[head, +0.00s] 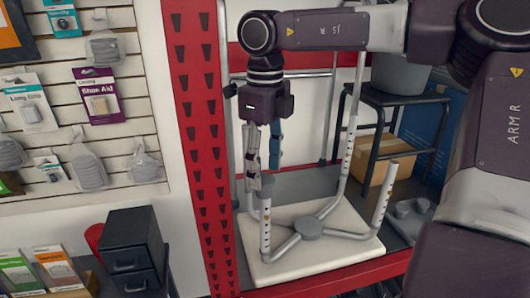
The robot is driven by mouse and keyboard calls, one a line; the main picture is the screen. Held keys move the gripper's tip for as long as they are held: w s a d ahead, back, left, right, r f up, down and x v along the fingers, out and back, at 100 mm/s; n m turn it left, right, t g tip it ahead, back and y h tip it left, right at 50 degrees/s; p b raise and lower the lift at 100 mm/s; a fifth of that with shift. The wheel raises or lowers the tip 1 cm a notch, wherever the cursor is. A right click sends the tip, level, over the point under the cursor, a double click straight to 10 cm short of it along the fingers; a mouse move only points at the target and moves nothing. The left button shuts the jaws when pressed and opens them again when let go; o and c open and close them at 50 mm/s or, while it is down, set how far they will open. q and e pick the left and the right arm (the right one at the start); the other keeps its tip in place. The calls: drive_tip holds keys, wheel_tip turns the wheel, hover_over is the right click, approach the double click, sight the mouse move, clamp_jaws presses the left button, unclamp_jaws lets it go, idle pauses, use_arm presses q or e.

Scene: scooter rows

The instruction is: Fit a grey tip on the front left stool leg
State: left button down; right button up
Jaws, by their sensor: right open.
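An upturned stool frame (309,228) lies on a white slab, with its pale, holed legs pointing up. Its front left leg (265,236) stands upright at the slab's near left. My right gripper (264,174) hangs down from above, open, with its fingertips around or just above the top of that leg. A small grey piece (266,183) shows at the leg's top between the fingertips; I cannot tell whether it is a tip or part of the gripper. The front right leg (382,202) leans outward. My left gripper is out of view.
A grey moulded tray (411,214) lies right of the slab. A dark stool (408,101) with a grey bucket and a cardboard box (382,160) stand behind. A red perforated post (203,150) rises close left of the gripper. Black drawers (133,250) stand lower left.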

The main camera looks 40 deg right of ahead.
sight(265, 179)
drive_tip(key=shift+r+b, duration=0.4)
drive_tip(key=shift+r, duration=0.1)
wheel_tip(265, 179, up, 11)
drive_tip(key=b, duration=0.2)
idle(0.3)
